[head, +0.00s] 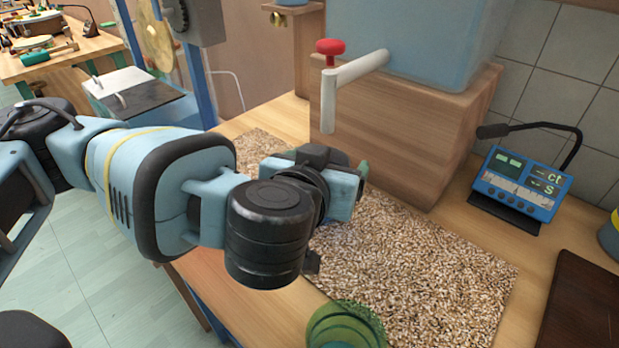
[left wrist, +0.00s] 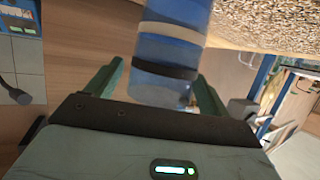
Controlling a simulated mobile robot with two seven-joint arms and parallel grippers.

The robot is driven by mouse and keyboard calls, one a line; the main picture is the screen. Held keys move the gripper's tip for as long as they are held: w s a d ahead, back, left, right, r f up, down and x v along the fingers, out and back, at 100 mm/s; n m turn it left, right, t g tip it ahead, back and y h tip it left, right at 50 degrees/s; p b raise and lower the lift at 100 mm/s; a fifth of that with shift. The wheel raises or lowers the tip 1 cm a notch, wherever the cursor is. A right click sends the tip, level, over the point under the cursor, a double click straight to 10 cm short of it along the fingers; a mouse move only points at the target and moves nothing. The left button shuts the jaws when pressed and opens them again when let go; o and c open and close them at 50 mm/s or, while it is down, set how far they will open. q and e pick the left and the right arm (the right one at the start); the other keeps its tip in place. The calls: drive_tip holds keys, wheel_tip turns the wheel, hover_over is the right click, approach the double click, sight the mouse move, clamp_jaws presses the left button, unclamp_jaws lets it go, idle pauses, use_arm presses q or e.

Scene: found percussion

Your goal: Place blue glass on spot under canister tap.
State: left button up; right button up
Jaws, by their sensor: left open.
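The blue glass (left wrist: 172,45), with a pale band and a dark band, shows in the left wrist view between the green fingers of my left gripper (left wrist: 158,88). The fingers are open, one on each side of it; I cannot tell whether they touch it. In the head view the left gripper (head: 340,185) is below and slightly right of the pale tap (head: 350,78) with its red knob, and the glass is hidden behind the gripper. The tap comes out of the translucent blue canister (head: 410,45). No marked spot can be made out under the tap. My right gripper is out of view.
A speckled mat (head: 420,275) lies on the wooden bench, in front of the wooden block (head: 420,130) bearing the canister. A green round ribbed thing (head: 345,325) stands at the front edge. A blue device (head: 520,187) with displays and a stalk stands at right, near a dark board (head: 585,305).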

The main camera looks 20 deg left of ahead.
use_arm(q)
drive_tip(key=p+v, duration=1)
drive_tip(key=shift+s, duration=0.2)
idle(0.4)
